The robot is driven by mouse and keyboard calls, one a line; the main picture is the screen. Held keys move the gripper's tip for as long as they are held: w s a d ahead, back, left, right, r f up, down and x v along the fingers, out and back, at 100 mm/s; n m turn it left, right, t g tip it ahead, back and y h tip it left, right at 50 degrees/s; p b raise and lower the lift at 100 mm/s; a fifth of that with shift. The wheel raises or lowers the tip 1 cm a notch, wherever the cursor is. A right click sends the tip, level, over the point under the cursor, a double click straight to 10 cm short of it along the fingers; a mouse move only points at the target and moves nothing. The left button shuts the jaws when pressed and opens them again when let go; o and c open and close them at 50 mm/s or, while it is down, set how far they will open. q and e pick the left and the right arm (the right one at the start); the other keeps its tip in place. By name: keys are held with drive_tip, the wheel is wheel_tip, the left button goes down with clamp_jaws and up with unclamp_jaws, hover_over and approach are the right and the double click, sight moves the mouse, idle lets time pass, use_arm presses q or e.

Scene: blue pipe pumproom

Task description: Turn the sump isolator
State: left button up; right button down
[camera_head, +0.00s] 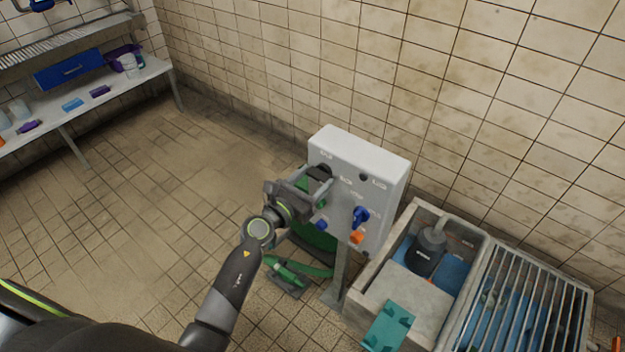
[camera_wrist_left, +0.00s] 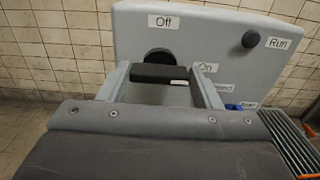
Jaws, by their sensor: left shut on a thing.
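The pale control box (camera_head: 385,165) stands on a post before the tiled wall. Its black rotary handle (camera_head: 320,171), labelled Off and On, appears to be the sump isolator. My left gripper (camera_head: 314,182) is shut on this handle. My right gripper is not in view.
A blue handle (camera_head: 360,217) and an orange button (camera_head: 357,237) are lower on the box. A concrete sump (camera_head: 390,296) with a dark pump (camera_head: 427,250) and a metal grating (camera_head: 528,300) is at right. Green hose (camera_head: 318,238) lies behind my arm. Floor at left is clear.

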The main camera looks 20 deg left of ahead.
use_arm(q)
drive_tip(key=shift+n, duration=0.3)
drive_tip(key=shift+r+p, duration=0.1)
drive_tip(key=shift+p, duration=0.25)
drive_tip(key=n+p, duration=0.1)
drive_tip(key=n, duration=0.1)
drive_tip(key=shift+n, duration=0.3)
drive_tip(key=n+p, duration=0.3)
drive_tip(key=n, duration=0.2)
drive_tip(key=shift+a, duration=0.15)
drive_tip(key=n+p, duration=0.2)
drive_tip(key=n, duration=0.3)
drive_tip(key=shift+n, duration=0.4)
drive_tip(key=shift+a+f+n+p, duration=0.15)
drive_tip(key=shift+n+p, duration=0.35)
drive_tip(key=shift+n, duration=0.45)
drive_tip(key=shift+d+f+n+p, duration=0.15)
drive_tip(key=shift+n+p, duration=0.35)
drive_tip(key=shift+n, duration=0.45)
drive_tip(key=o, duration=1)
drive_tip(key=shift+a, duration=0.1)
